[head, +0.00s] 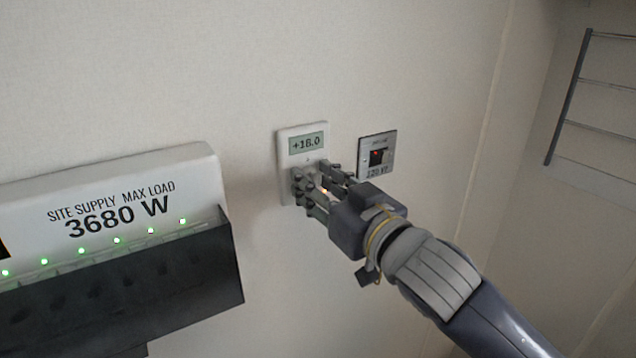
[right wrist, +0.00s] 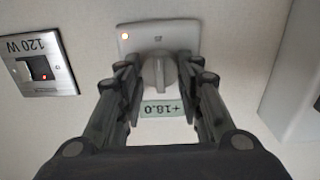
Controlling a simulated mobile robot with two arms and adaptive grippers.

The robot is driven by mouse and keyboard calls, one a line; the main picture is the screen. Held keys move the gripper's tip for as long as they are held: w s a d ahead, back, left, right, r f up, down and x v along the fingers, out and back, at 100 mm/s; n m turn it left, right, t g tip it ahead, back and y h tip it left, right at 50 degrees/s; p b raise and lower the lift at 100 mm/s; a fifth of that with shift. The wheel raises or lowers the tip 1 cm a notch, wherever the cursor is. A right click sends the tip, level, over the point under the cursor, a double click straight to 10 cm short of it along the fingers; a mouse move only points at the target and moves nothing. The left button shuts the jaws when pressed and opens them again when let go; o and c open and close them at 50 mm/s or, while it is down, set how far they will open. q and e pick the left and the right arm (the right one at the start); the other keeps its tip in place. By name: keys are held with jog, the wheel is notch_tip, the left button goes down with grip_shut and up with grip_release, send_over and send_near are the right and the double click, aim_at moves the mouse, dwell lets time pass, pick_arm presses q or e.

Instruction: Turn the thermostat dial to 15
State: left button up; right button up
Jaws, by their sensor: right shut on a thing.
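The thermostat (head: 284,152) is a white panel on the wall, with a grey display (head: 307,142) at its top. The display reads +18.0; it shows upside down in the right wrist view (right wrist: 162,109). The grey round dial with a raised grip bar (right wrist: 159,76) sits below the display. My right gripper (head: 315,180) is at the thermostat, its fingers on either side of the dial and shut on it. In the head view the fingers hide most of the dial. My left gripper is not in view.
A wall switch plate marked 120 W (head: 377,154), with a red light, is just right of the thermostat. A white supply box marked 3680 W (head: 140,175), with a dark ledge and several green lights, juts out at the left. A wire rack (head: 570,95) is at far right.

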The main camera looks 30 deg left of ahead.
jog(key=n, duration=1.5)
jog(key=n+p, duration=0.1)
jog(key=n, duration=0.7)
jog(key=shift+s+f, duration=0.15)
jog(key=shift+f, duration=0.15)
jog(key=shift+n, duration=0.4)
jog(key=o, duration=1)
jog(key=shift+a, duration=0.1)
jog(key=shift+o, duration=0.2)
